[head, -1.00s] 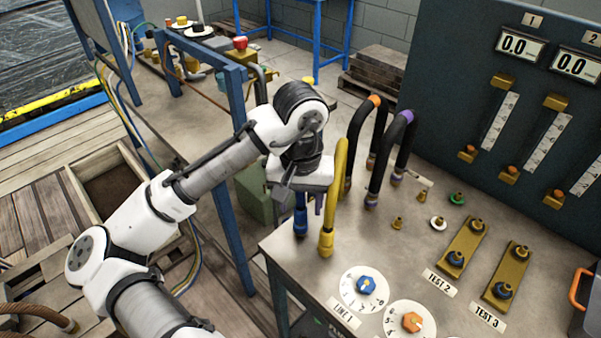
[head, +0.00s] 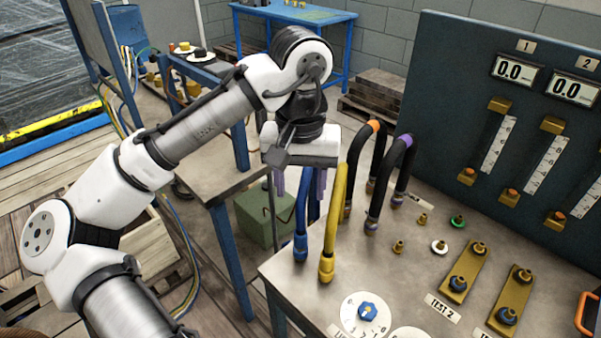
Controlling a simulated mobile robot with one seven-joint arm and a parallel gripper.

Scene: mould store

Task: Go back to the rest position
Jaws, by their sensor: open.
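My gripper (head: 299,190) points down at the left end of the bench, its two purple fingers apart. It is beside the upper part of a blue hose (head: 302,222) and a yellow hose (head: 332,222). The blue hose's top is hidden behind my gripper, so I cannot tell whether they touch. The yellow hose rises just right of my gripper. No held object shows between the fingers. My arm is bent, with its wrist above the bench.
Two black hoses with an orange band (head: 375,126) and a purple band (head: 404,140) arch to the right. The bench (head: 385,275) carries dials and brass fittings below a gauge panel (head: 455,75). A blue table (head: 297,12) stands behind. A green box (head: 262,215) stands left of the bench.

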